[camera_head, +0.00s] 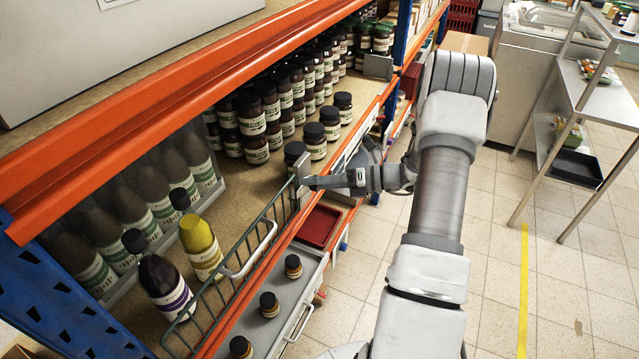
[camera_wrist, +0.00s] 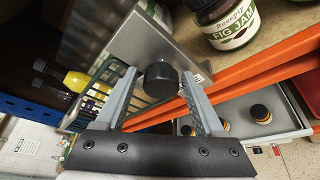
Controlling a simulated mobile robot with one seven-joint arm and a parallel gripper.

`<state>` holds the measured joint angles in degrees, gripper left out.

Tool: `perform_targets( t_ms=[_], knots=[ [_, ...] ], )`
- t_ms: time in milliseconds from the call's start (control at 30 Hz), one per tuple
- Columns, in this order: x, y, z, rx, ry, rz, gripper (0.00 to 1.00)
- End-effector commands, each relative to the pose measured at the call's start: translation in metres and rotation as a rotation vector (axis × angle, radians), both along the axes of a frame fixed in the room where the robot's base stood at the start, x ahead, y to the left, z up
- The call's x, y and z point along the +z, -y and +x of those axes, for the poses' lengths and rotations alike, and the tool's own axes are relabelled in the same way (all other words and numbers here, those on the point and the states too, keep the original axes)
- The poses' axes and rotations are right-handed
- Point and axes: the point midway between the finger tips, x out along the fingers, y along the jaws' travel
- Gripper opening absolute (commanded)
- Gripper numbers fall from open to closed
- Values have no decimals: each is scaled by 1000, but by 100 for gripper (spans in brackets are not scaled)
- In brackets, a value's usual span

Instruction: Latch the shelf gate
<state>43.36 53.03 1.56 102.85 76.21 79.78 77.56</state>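The shelf gate is a dark wire panel (camera_head: 228,290) along the shelf's front edge, with a pale curved handle (camera_head: 250,255). Its right end meets a grey metal plate (camera_head: 301,168). My gripper (camera_head: 308,181) is at that end. In the wrist view, a black round knob (camera_wrist: 161,79) stands in front of the grey plate (camera_wrist: 155,42). My gripper (camera_wrist: 158,82) is open, with one finger on each side of the knob; I cannot tell whether they touch it. Part of the gate wire (camera_wrist: 105,75) shows behind the left finger. The latch's state cannot be told.
Behind the gate stand a yellow bottle (camera_head: 200,248) and a dark bottle (camera_head: 163,285). Dark jars (camera_head: 315,140) crowd the shelf beyond the plate. An orange beam (camera_head: 170,95) runs above. Below is a grey tray (camera_head: 285,300) with small jars.

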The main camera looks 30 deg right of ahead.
Motion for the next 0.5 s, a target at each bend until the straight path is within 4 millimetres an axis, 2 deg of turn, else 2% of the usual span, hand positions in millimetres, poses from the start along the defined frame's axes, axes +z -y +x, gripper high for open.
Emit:
perform_targets(
  t_ms=[333, 500],
  knots=[
    [-1, 3, -2, -2, -1, -3, 79],
    [2, 18, -11, -6, -1, -6, 79]
  ],
)
